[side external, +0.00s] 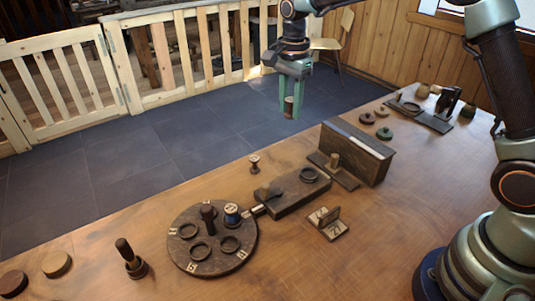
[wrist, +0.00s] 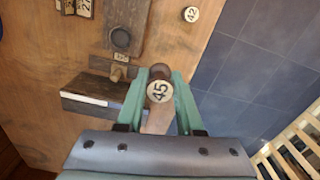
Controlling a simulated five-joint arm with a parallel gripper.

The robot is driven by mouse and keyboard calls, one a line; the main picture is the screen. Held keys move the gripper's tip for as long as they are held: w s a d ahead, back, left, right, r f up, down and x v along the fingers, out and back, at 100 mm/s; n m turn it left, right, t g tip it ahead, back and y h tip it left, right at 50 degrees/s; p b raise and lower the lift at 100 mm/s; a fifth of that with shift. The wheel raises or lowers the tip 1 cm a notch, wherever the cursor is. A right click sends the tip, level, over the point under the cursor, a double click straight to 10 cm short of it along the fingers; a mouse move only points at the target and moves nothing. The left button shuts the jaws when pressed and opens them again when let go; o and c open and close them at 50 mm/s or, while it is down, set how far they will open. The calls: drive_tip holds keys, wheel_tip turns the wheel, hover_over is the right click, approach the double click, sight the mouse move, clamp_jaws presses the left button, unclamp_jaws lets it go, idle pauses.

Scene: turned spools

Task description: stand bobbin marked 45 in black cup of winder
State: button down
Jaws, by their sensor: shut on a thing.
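In the wrist view the bobbin's pale top (wrist: 159,91) shows "45" between the fingers (wrist: 159,84). The black cup (side external: 308,174), a dark ring, sits on the dark wooden block of the winder (side external: 290,196), below the gripper in the side view. The cup also shows in the wrist view (wrist: 121,39), up and left of the bobbin. Its inside looks empty.
A dark box (side external: 360,152) with a pegged base (side external: 334,162) stands right of the winder. A bobbin marked 42 (wrist: 191,14) stands near the table's far edge. A round plate (side external: 211,256) carries rings and a blue-wound bobbin (side external: 232,213). Number cards (side external: 328,224) stand in front.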

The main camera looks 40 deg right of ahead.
drive_tip(key=s+f, duration=0.5)
drive_tip(key=s, duration=0.4)
hover_over(309, 176)
drive_tip(key=shift+w+f, duration=0.1)
drive_tip(key=shift+f, duration=3.1)
drive_tip(key=shift+f, duration=0.6)
drive_tip(key=shift+c, duration=2.3)
unclamp_jaws()
wheel_tip(309, 176, up, 9)
drive_tip(key=shift+f, duration=0.15)
